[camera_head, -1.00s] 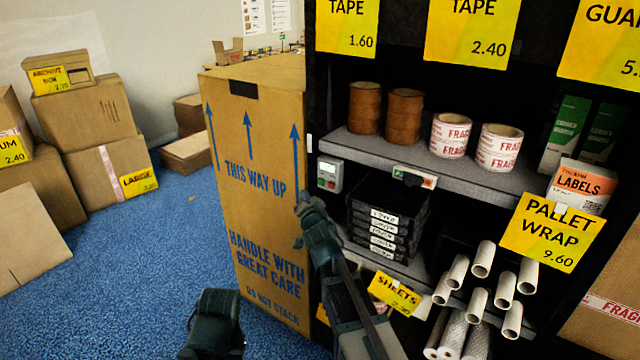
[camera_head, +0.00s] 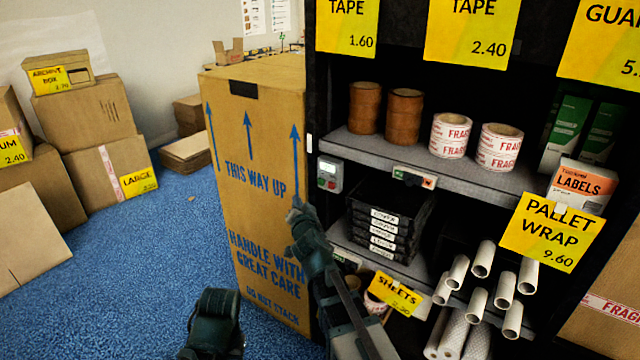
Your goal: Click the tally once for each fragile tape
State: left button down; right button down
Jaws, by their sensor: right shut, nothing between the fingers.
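The tally (camera_head: 329,175) is a small grey box with a green display and a red button, on the front post of the shelf unit. Two white rolls of fragile tape with red lettering, one (camera_head: 450,135) beside the other (camera_head: 499,147), stand on the upper shelf. My right gripper (camera_head: 296,207) is shut and empty, in front of the tall carton, left of and below the tally in the picture. It is apart from the tally in the picture. A dark part of my left arm shows at the bottom; its gripper is not in view.
Brown tape rolls (camera_head: 404,116) stand left of the fragile tapes. A tall carton (camera_head: 262,130) stands beside the shelf unit. Black trays (camera_head: 385,220) and white wrap tubes (camera_head: 505,290) are lower down. A roll (camera_head: 374,304) is partly hidden behind the sheets sign.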

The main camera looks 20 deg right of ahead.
jog(key=shift+w+d, duration=0.9)
jog(key=shift+d, duration=0.25)
jog(key=shift+w+d, duration=0.85)
jog(key=shift+d, duration=0.25)
jog(key=shift+w+d, duration=0.9)
jog(key=shift+d, duration=0.25)
jog(key=shift+w+d, duration=0.1)
jog(key=shift+w+d, duration=0.15)
jog(key=shift+d, duration=0.1)
jog(key=shift+w+d, duration=0.3)
jog(key=shift+d, duration=0.05)
dwell(0.3)
jog(key=shift+s+a, duration=0.55)
jog(key=shift+a, duration=0.15)
dwell(0.3)
jog(key=shift+s+a, duration=0.8)
jog(key=shift+a, duration=0.2)
jog(key=shift+s+a, duration=0.75)
jog(key=shift+a, duration=0.2)
dwell(0.7)
